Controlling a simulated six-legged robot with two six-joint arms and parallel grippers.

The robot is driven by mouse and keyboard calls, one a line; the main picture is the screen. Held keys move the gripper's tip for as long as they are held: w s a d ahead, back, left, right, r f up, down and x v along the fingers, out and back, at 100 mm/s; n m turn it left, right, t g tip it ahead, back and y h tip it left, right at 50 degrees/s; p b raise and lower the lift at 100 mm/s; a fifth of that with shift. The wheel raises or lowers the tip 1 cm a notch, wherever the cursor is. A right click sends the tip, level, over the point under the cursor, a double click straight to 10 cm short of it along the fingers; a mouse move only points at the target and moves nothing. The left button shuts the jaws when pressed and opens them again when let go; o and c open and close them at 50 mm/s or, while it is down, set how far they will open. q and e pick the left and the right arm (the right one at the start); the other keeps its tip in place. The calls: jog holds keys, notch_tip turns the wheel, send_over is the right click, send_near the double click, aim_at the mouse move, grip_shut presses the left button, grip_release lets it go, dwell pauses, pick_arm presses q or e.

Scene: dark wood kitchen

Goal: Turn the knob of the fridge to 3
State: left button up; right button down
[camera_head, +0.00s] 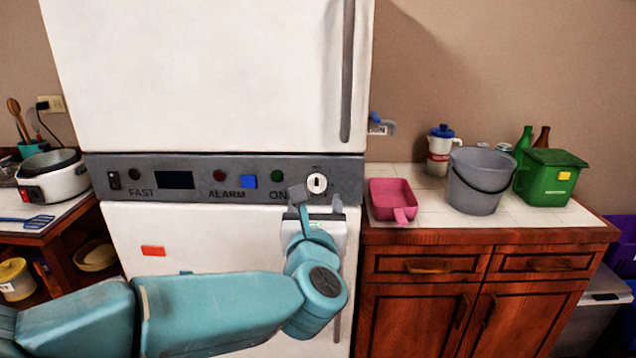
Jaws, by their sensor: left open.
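The white fridge (210,70) stands in the middle of the head view, with a grey control panel (225,190) across it. The knob (317,183) is a white round dial with a dark mark, near the panel's right end. The small numbers around it are too small to read. My left gripper (318,200) is open just below the knob, its two grey fingers pointing up at the panel, one on each side of the knob's lower edge. I cannot tell whether they touch the panel. My right gripper is not in view.
Right of the fridge, a tiled counter (430,225) holds a pink scoop (390,195), a grey bucket (477,180), a jug (440,150) and a green bin (547,180). A rice cooker (52,178) stands on the left counter. A vertical fridge handle (347,70) hangs above the knob.

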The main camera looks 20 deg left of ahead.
aim_at(316, 186)
pick_arm(q)
jog(key=p+x, duration=0.1)
jog(key=x, duration=0.6)
jog(key=shift+w+a, duration=0.15)
jog(key=shift+w, duration=0.05)
jog(key=c, duration=1)
